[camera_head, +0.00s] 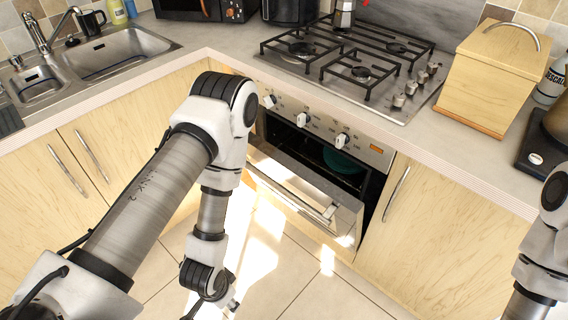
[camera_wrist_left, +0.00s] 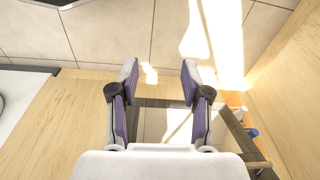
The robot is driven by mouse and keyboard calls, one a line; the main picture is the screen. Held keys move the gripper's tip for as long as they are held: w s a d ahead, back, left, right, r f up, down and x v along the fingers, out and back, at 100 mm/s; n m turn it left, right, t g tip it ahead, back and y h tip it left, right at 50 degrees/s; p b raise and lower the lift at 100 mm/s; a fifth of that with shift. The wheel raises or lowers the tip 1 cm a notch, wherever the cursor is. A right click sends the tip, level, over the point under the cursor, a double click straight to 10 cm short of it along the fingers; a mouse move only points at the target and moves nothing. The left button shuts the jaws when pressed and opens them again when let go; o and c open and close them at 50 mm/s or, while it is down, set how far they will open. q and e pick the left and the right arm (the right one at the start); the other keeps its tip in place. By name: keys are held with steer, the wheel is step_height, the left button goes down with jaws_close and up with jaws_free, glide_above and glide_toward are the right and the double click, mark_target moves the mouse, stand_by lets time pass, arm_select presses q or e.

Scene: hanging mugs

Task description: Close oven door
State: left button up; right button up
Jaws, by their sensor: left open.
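The oven (camera_head: 330,140) is built in under the hob, and its interior shows dark behind the door. The oven door (camera_head: 290,190) is partly open, tilted out from the top, with a metal handle (camera_head: 328,211) on its front. My left arm hangs in front of the oven and hides the door's left part. In the head view my left gripper is low, over the floor in front of the door, and hard to make out. In the left wrist view my left gripper (camera_wrist_left: 160,80) is open, with nothing between its fingers. My right gripper is out of view.
A teal dish (camera_head: 340,162) sits inside the oven. Wooden cabinets (camera_head: 430,240) with bar handles flank it. A hob (camera_head: 350,70), a bread box (camera_head: 490,75) and a sink (camera_head: 110,55) are on the counter. The tiled floor (camera_head: 310,285) in front is clear.

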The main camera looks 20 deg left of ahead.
arm_select(q)
steer(key=w+m+t, duration=0.3)
steer(key=w+m, duration=0.2)
steer(key=m+t+y+b, duration=0.1)
steer(key=m+t+b, duration=1.1)
steer(key=b, duration=2.6)
glide_toward(273, 183)
steer(key=w+f+n+t, duration=0.3)
steer(key=w, duration=0.5)
steer(key=w+a+b, duration=0.1)
steer(key=w, duration=0.1)
steer(key=shift+w+r, duration=0.3)
jaws_close()
